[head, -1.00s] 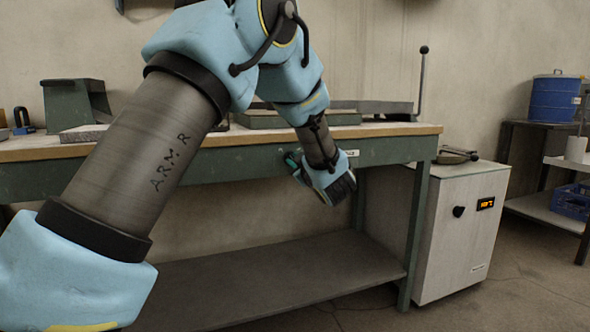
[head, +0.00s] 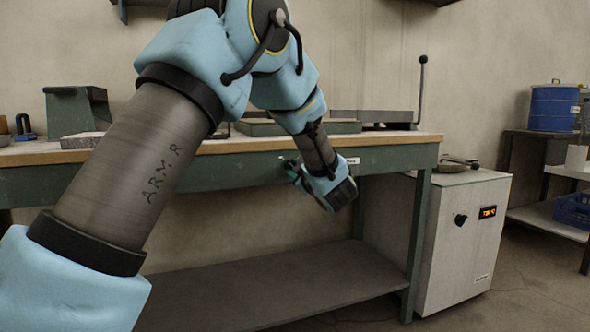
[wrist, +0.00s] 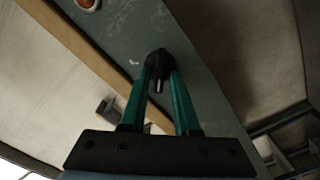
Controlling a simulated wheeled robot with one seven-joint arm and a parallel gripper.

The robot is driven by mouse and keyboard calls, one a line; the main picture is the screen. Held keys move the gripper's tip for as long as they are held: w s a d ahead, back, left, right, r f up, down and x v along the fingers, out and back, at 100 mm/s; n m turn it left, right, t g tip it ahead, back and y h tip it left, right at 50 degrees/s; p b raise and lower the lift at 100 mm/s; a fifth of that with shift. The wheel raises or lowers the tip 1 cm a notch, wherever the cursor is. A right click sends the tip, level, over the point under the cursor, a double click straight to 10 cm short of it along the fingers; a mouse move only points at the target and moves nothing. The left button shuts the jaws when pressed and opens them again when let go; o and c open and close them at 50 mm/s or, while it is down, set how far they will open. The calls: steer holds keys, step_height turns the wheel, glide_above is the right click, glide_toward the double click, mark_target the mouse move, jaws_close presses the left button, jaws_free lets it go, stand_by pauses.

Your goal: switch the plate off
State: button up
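In the wrist view, the two green fingers of my gripper (wrist: 158,88) run up to a small black knob (wrist: 158,60) on the green front rail of the workbench. The fingertips appear closed on the knob, one on each side; the contact is dark and small. A pale pin shows at the knob's middle. An orange round lamp (wrist: 88,3) sits on the same rail, at the top edge of the view. In the head view, my gripper (head: 291,170) is at the bench's front rail, partly hidden by my wrist. The plate cannot be told clearly on the bench top.
The workbench (head: 230,180) has a wooden top edge and a lower shelf (head: 280,280). A pale cabinet (head: 465,240) at right carries its own dark knob (head: 460,220), a lit orange display (head: 487,212) and a pan (head: 452,165). A blue drum (head: 553,108) stands farther right.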

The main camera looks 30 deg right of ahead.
steer(key=shift+o, duration=1.1)
steer(key=shift+s, duration=0.1)
steer(key=s+a+p, duration=0.1)
steer(key=s, duration=0.9)
steer(key=shift+s+a, duration=0.2)
steer(key=shift+s, duration=0.05)
